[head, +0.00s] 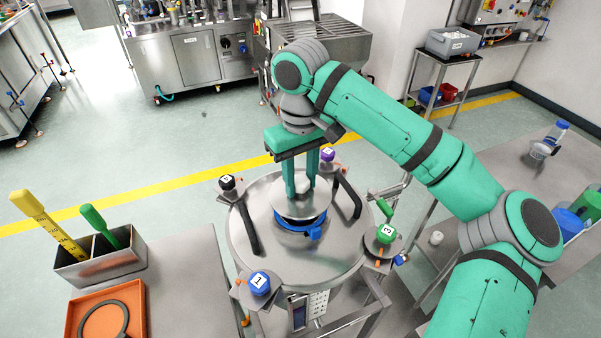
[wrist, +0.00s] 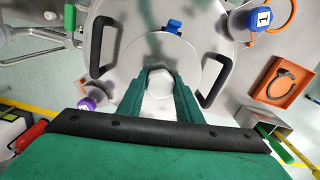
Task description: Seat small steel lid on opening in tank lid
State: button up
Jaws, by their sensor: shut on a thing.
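The small steel lid (head: 303,214) is a round disc over the opening in the middle of the large round tank lid (head: 252,262). My gripper (head: 300,192) is shut on the small lid's pale knob, which shows between the fingers in the wrist view (wrist: 159,84). A blue ring with a clamp (head: 312,233) shows under the small lid's front edge; the clamp also shows in the wrist view (wrist: 174,26). The small lid looks roughly level and close above the ring. I cannot tell whether it touches all round, as it hides the opening.
Two black handles (head: 248,229) (head: 348,196) flank the small lid. Numbered knobs stand around the tank rim, including blue 1 (head: 259,283) and green 3 (head: 387,232). An orange tray with a black ring (head: 83,328) and a steel tool holder (head: 98,262) are on the left table.

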aim_at(300, 195)
jog(key=shift+f, duration=2.15)
jog(key=shift+f, duration=0.3)
jog(key=o, duration=1.4)
jog(key=shift+c, duration=0.2)
jog(key=shift+r, duration=3.5)
jog(key=shift+s, duration=0.1)
